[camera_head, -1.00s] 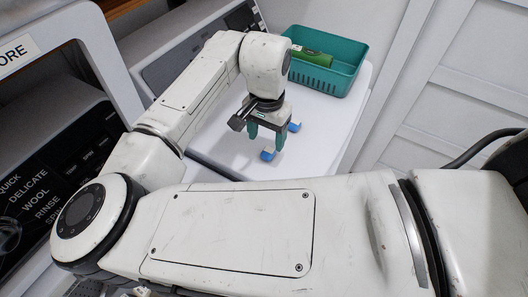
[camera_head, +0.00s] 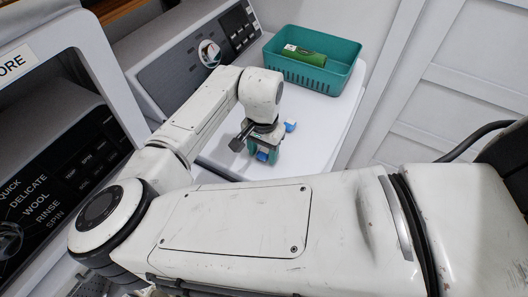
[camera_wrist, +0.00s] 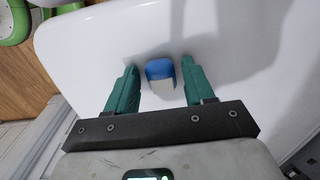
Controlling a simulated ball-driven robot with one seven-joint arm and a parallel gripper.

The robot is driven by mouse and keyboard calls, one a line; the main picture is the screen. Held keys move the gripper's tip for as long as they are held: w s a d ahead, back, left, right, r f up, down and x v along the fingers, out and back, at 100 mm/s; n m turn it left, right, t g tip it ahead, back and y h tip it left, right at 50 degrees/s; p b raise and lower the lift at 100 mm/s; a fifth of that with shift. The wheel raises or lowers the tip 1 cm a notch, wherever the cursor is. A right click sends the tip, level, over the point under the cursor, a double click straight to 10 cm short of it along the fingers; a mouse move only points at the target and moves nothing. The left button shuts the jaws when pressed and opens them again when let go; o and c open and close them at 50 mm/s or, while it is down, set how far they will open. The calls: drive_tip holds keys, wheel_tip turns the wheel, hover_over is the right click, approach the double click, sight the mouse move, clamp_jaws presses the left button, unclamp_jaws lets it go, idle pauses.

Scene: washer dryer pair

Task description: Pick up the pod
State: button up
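A blue and white pod (camera_wrist: 161,76) lies on the white machine top, between the tips of my gripper's green fingers in the wrist view. My gripper (camera_wrist: 160,84) is open, with a gap on both sides of the pod. In the head view, my gripper (camera_head: 260,156) points down at the white top, and the same pod (camera_head: 262,157) shows between its fingers. A second blue and white pod (camera_head: 290,125) lies on the top a little behind and to the right of my gripper.
A teal basket (camera_head: 318,82) holding a green box (camera_head: 305,55) stands at the back of the white top (camera_head: 322,127). A control panel with a knob (camera_head: 209,53) rises behind on the left. A white panelled door (camera_head: 450,90) is at the right.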

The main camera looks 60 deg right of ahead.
drive_tip(key=c, duration=0.8)
drive_tip(key=shift+r, duration=0.1)
drive_tip(key=shift+c, duration=0.2)
